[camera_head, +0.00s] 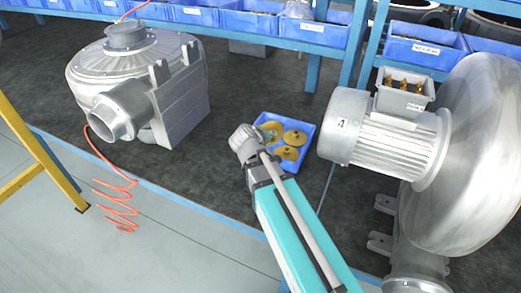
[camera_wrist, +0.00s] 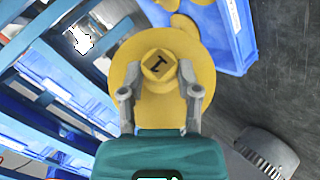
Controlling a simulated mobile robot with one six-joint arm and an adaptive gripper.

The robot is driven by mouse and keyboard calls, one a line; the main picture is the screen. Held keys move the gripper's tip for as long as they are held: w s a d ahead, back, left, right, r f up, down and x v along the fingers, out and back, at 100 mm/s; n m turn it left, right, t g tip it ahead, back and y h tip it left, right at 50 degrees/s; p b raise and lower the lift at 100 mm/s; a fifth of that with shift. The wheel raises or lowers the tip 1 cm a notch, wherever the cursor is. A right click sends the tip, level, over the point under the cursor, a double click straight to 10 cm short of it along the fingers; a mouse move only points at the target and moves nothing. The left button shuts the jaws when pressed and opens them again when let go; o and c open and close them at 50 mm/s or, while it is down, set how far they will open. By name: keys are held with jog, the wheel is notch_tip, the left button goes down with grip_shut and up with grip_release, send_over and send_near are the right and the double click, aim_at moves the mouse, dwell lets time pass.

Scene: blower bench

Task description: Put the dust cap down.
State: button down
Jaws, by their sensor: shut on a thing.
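My gripper (camera_wrist: 160,93) is shut on a yellow dust cap (camera_wrist: 195,50). The cap is a round disc with a raised square boss bearing a dark mark like "I", and a finger lies on each side of it. The blue tray (camera_wrist: 243,40) shows behind the held cap at the upper right of the wrist view, with yellow pieces (camera_wrist: 183,25) in it. In the head view the tray (camera_head: 264,117) lies on the dark bench just beyond my arm's end, with several yellow caps (camera_head: 295,137) showing there. My fingers are hidden in the head view.
A silver blower with a motor marked 4 (camera_head: 342,124) stands right of the tray. Another blower (camera_head: 135,75) stands at the left, with a coiled orange hose (camera_head: 115,205) hanging down. Blue shelf bins (camera_head: 250,22) line the back. The dark bench (camera_head: 190,165) is bare left of the tray.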

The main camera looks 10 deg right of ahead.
dwell(0.3)
jog(key=w+f+b, duration=0.9)
jog(key=w, duration=0.4)
jog(key=shift+a, duration=0.45)
jog(key=shift+w, duration=0.15)
jog(key=shift+w+f+b, duration=0.2)
jog(key=shift+f+b, duration=0.8)
jog(key=shift+w+f+b, duration=0.15)
jog(key=shift+f+b, duration=0.85)
jog(key=shift+f+b, duration=0.3)
